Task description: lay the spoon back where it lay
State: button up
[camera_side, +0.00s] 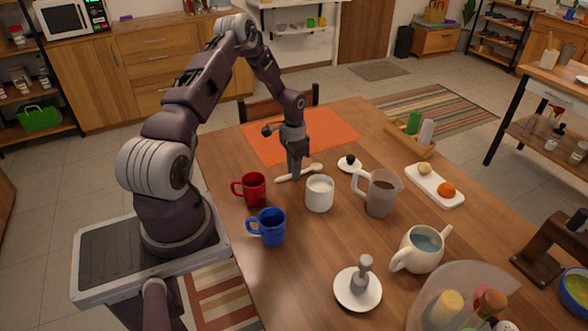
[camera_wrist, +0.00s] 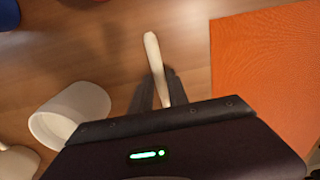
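The spoon (camera_side: 311,168) is long and pale cream. In the side view it lies at or just above the wooden table (camera_side: 226,158), near the front edge of the orange mat (camera_side: 322,138); I cannot tell whether it touches the wood. My gripper (camera_side: 296,177) points straight down over the middle of the spoon, with its fingers close together. In the wrist view the spoon's pale shaft (camera_wrist: 152,46) runs between the two dark fingertips (camera_wrist: 159,75), which appear shut on it. The gripper body hides the other end there.
A white mug (camera_side: 319,194) stands close in front of the gripper, with a red mug (camera_side: 250,189) to its left and a blue mug (camera_side: 268,228) nearer. The orange mat is clear.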

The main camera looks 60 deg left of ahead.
jog(key=shift+o, duration=1.1)
notch_tip(320, 180, up, 13)
jog(key=d+r+t+y, duration=0.1)
jog(key=d+r+y, duration=0.1)
jog(key=d+r, duration=1.1)
jog(key=s+d+r+t, duration=0.2)
jog(key=s+d+r, duration=0.5)
jog(key=d+r, duration=0.25)
jog(key=s+d+r+t+h, duration=0.1)
jog(key=s+d, duration=0.3)
jog(key=s, duration=0.3)
jog(key=s+d+r+t+h, duration=0.1)
jog(key=s+d, duration=0.3)
jog(key=s, duration=0.2)
jog(key=shift+s+d+t, duration=0.3)
jog(key=shift+s, duration=0.1)
